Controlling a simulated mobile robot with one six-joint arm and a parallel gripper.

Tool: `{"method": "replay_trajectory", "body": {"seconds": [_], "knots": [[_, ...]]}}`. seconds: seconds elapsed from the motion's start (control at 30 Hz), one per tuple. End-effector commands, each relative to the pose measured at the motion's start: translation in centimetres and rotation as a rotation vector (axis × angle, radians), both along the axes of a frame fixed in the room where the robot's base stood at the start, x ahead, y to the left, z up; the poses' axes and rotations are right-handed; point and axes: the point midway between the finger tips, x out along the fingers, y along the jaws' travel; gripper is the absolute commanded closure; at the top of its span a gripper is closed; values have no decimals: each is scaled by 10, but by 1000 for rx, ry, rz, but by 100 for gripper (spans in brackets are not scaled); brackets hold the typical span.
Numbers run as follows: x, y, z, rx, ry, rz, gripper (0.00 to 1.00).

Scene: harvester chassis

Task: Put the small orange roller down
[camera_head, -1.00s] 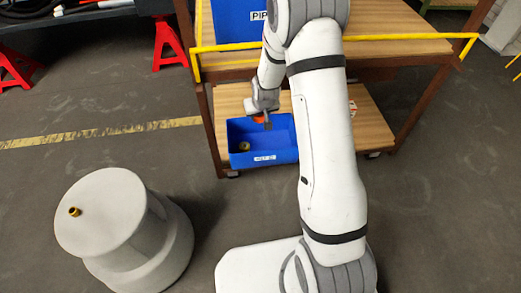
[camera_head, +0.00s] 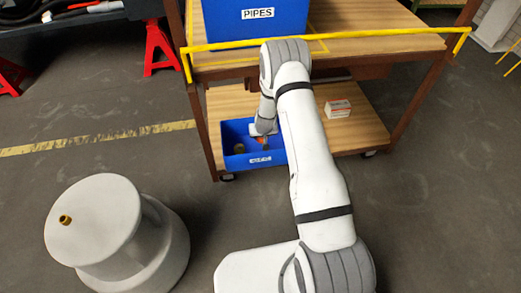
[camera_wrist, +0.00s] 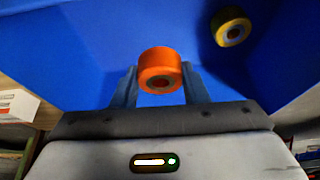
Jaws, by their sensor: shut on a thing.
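The small orange roller (camera_wrist: 160,68) is between the two fingers of my gripper (camera_wrist: 160,85) in the wrist view. My gripper is shut on it. In the head view my gripper (camera_head: 262,140) is down at the blue bin (camera_head: 262,160) on the cart's lower shelf, with a bit of orange showing at its end. Blue bin walls (camera_wrist: 80,50) fill the wrist view behind the roller. Whether the roller touches the bin floor I cannot tell.
A yellow roller (camera_wrist: 231,27) lies in the bin, apart from the orange one. A small white box (camera_head: 338,108) sits on the lower shelf. Above are the cart's top shelf and a blue PIPES bin (camera_head: 256,22). A grey drum (camera_head: 115,235) stands at left.

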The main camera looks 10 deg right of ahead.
Motion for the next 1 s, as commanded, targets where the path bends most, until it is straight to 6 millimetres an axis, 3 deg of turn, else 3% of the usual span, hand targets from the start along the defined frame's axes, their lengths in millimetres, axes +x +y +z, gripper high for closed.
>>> {"method": "replay_trajectory", "body": {"seconds": [0.03,0.1,0.33,0.53,0.93,0.97,1.0], "knots": [[0,1,-18,-1,0,3,87],[0,1,-28,0,0,2,87],[0,2,-43,-1,-1,5,87],[0,2,-72,0,0,4,87],[0,3,-75,0,0,5,87],[0,3,-75,0,0,5,59],[0,3,-74,0,0,5,56]]}}
